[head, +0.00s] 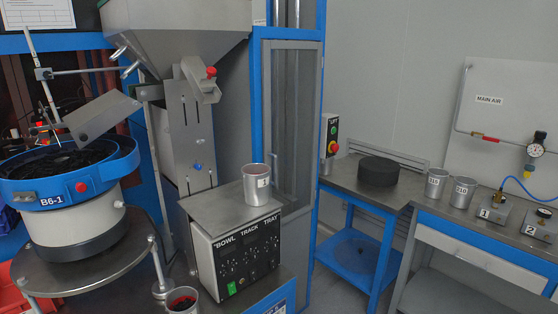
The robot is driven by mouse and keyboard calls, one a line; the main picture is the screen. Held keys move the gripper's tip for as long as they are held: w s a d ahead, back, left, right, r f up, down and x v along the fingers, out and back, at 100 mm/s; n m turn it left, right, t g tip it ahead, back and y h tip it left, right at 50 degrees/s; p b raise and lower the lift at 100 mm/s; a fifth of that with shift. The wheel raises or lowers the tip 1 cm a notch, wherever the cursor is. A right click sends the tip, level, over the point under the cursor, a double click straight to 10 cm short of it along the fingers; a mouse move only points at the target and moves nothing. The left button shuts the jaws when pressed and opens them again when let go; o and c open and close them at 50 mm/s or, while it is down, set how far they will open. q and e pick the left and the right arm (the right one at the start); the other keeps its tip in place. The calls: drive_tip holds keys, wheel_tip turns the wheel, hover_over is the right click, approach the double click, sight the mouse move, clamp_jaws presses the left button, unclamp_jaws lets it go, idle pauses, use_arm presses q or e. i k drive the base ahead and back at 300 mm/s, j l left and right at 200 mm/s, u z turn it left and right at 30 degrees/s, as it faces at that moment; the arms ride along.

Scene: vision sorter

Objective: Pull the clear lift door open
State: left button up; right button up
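The clear lift door (291,110) is a tall see-through panel in a grey frame, set in the blue lift frame (257,110) at the centre. It looks closed, with its right edge along the blue post. Neither of my grippers shows in the head view.
The control box (238,254) carries the metal cup (256,185). The lift button box (329,137) is right of the door. A blue-framed table (346,194) holds a black disc (379,171). The bowl feeder (70,190) stands left. Some floor shows between the tables.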

sight(267, 45)
drive_tip(key=i+l+u, duration=0.15)
drive_tip(key=i, duration=0.2)
drive_tip(key=i+l+u, duration=0.1)
drive_tip(key=i, duration=0.3)
drive_tip(key=i+l+u, duration=0.15)
drive_tip(key=i, duration=0.2)
